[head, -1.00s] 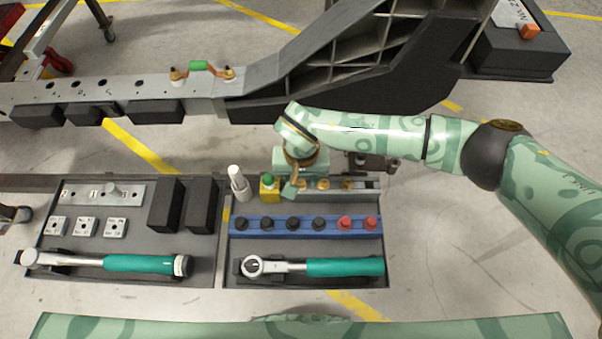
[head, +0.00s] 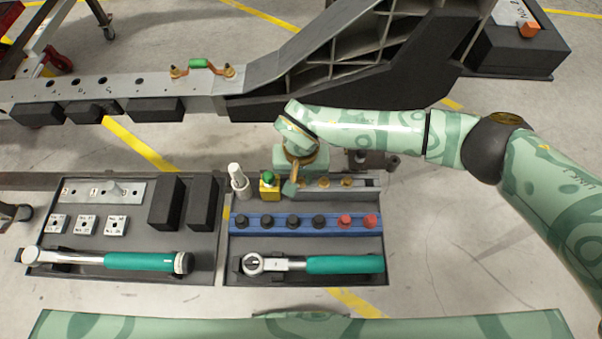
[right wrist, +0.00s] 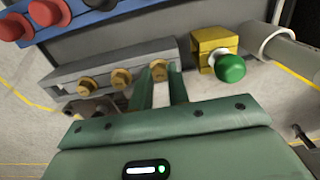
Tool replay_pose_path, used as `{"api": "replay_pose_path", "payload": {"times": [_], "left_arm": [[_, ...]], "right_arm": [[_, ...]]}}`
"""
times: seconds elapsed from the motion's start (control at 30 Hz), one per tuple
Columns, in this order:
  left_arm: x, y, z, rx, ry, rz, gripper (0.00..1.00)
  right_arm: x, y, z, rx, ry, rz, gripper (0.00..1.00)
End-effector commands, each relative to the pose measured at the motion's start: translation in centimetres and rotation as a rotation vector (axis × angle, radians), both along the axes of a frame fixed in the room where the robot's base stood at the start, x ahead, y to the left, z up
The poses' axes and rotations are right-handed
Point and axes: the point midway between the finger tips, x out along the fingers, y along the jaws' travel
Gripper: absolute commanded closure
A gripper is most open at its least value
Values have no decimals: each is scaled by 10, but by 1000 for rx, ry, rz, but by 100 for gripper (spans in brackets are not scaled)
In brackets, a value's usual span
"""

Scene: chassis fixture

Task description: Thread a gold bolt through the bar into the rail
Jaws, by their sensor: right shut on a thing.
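The grey rail (head: 135,88) with a row of dark holes runs across the upper left of the head view. A bar with a green handle (head: 200,64) lies on it, with gold bolt heads at both ends. Gold bolts (head: 347,182) stand in a grey holder (head: 366,184) in the right tray. My right gripper (head: 291,188) points down at this holder's left end. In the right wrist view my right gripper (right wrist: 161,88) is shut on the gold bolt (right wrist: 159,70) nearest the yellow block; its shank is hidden. My left gripper is not in view.
A yellow block with a green knob (head: 269,186) and a white cylinder (head: 238,180) stand just left of the gripper. A blue strip (head: 266,227) with black and red knobs and a torque wrench (head: 340,265) lie nearer me. Bare floor separates trays and rail.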

Motion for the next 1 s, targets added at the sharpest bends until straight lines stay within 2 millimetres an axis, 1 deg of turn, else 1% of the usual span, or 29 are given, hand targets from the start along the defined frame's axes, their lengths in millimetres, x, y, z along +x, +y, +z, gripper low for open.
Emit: {"api": "replay_pose_path", "payload": {"times": [0.17, 0.6, 0.7, 0.93, 1.0], "left_arm": [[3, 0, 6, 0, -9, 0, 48], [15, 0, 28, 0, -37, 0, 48], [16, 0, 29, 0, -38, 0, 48], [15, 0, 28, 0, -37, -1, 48], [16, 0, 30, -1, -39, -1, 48]], "right_arm": [[1, 0, 12, 0, -4, 0, 100], [1, 0, 54, 0, -5, 0, 100], [1, 0, 57, 0, -3, 0, 100], [0, 0, 55, 0, -1, 0, 100], [0, -4, 58, -1, -2, -1, 100]]}}
